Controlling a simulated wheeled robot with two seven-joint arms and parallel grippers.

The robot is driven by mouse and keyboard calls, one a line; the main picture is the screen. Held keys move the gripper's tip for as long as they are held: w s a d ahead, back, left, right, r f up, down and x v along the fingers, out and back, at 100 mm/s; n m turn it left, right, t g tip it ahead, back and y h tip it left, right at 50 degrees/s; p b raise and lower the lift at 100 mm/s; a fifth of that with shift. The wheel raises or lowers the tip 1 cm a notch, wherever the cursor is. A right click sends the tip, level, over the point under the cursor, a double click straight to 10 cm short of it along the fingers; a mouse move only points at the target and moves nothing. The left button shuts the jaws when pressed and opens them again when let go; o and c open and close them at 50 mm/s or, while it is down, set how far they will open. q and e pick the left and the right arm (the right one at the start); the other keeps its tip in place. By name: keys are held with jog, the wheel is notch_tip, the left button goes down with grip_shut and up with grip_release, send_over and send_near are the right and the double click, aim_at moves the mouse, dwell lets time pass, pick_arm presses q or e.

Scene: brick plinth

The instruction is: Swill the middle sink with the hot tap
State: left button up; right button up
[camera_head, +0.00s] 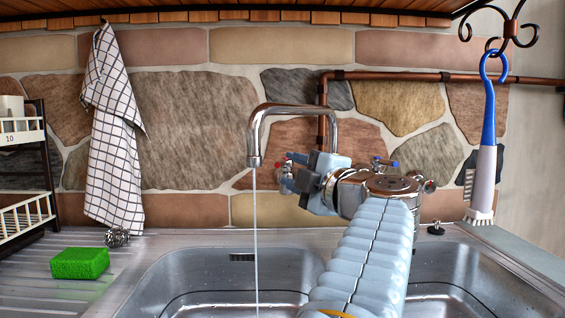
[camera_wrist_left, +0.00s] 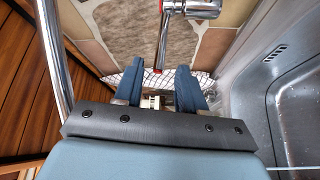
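A chrome tap spout (camera_head: 300,110) rises behind the sinks. A thin water stream (camera_head: 256,230) falls from it into a steel basin (camera_head: 200,268); which basin is the middle one is not clear. A red-marked tap handle (camera_head: 286,178) sits left of the spout's base. My left gripper (camera_head: 297,160) is at this handle. In the left wrist view my left gripper (camera_wrist_left: 157,76) is open, its blue fingers apart. The chrome handle lever (camera_wrist_left: 163,42) with a red tip points in between them; contact cannot be told. A blue-marked handle (camera_head: 385,164) is partly behind my arm. My right gripper is not in view.
A green sponge (camera_head: 80,263) and a steel scourer (camera_head: 117,237) lie on the drainer at left. A checked towel (camera_head: 115,140) and a blue-and-white brush (camera_head: 485,150) hang at the wall. Another basin (camera_head: 450,290) is at right. A rack (camera_head: 28,180) stands far left.

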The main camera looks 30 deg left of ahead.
aim_at(282, 166)
pick_arm(q)
jog(key=x, duration=0.7)
jog(key=shift+w+a, duration=0.15)
jog(key=shift+a, duration=0.05)
grip_shut()
